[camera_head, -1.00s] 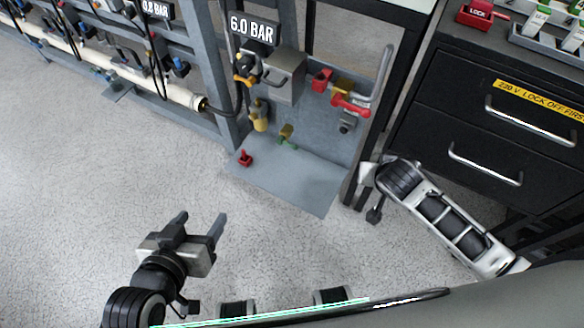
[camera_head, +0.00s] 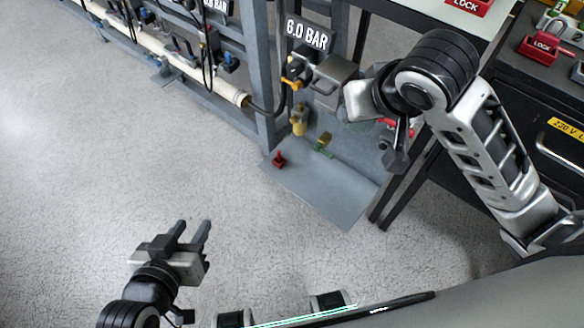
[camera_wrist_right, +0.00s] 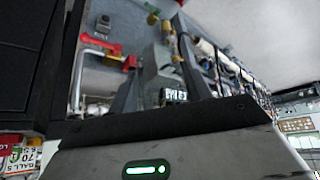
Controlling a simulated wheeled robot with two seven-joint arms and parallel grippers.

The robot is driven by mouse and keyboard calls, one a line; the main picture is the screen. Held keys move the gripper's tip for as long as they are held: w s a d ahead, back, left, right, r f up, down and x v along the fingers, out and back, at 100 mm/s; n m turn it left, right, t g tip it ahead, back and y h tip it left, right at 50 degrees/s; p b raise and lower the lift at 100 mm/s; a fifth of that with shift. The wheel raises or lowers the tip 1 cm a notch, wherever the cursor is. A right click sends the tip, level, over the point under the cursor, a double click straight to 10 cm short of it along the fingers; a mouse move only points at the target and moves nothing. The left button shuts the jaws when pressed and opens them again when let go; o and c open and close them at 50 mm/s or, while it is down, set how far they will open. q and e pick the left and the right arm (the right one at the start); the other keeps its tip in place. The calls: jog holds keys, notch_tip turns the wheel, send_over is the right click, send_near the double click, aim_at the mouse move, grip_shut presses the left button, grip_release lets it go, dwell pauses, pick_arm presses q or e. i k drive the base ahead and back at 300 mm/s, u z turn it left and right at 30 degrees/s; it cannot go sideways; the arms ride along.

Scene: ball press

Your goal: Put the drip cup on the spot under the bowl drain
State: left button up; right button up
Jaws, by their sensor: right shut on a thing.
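The yellow bowl (camera_head: 299,120) hangs on the station under the 6.0 BAR sign, above a grey floor plate (camera_head: 335,190). I cannot clearly make out a drip cup. My right gripper (camera_head: 350,98) is at the grey box (camera_head: 338,70) with a bar handle, right of the bowl. It is shut, apparently on that handle, but its fingertips are mostly hidden in the head view. In the right wrist view the box (camera_wrist_right: 160,68) lies between two dark fingers. My left gripper (camera_head: 192,232) is open and empty above the bare floor.
A red piece (camera_head: 279,159) and a green and yellow fitting (camera_head: 323,144) are at the plate. A black drawer cabinet (camera_head: 530,110) stands on the right. A pale pipe (camera_head: 200,75) runs along the frame. The floor at left is clear.

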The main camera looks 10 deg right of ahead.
aim_at(322, 169)
jog(key=u, duration=1.4)
jog(key=i, duration=2)
jog(key=z, duration=2.85)
jog(key=i, duration=0.5)
